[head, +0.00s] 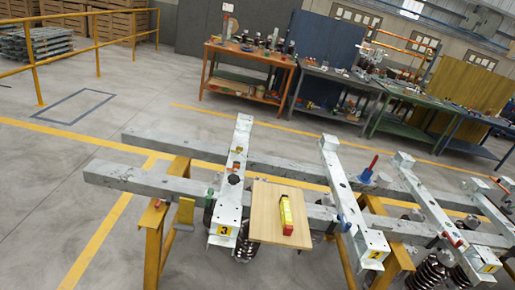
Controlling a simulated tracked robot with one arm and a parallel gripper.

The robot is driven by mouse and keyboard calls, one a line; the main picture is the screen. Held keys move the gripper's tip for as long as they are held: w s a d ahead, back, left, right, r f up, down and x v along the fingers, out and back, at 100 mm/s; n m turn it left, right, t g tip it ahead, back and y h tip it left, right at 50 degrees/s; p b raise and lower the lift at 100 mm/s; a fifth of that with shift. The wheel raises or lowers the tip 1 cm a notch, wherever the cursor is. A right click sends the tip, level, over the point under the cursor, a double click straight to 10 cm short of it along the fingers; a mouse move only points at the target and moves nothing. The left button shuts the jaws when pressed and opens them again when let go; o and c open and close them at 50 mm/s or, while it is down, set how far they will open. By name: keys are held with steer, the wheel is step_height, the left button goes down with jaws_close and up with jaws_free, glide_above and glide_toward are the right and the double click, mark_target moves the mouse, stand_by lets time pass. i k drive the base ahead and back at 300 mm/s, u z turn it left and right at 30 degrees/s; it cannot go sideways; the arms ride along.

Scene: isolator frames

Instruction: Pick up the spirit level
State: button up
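A short yellow bar with a red end, which looks like the spirit level (286,212), lies on a light wooden board (265,236). The board sits on the isolator frame between the crossbar labelled 3 and the crossbar labelled 2. The level points roughly away from me, and nothing covers it. My gripper is not in view, so I cannot see its fingers or its distance from the level.
Grey frame beams (140,179) rest on yellow trestles (151,240). A red-handled tool (369,168) stands on the frame to the right. Workbenches (245,57) line the back. A yellow railing (60,57) is at left. Open floor (45,215) lies left of the frame.

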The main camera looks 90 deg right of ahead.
mark_target(288, 226)
steer(key=z, duration=2.8)
steer(key=k, duration=0.45)
steer(key=z, duration=0.4)
steer(key=i, duration=1.55)
steer(key=u, duration=0.55)
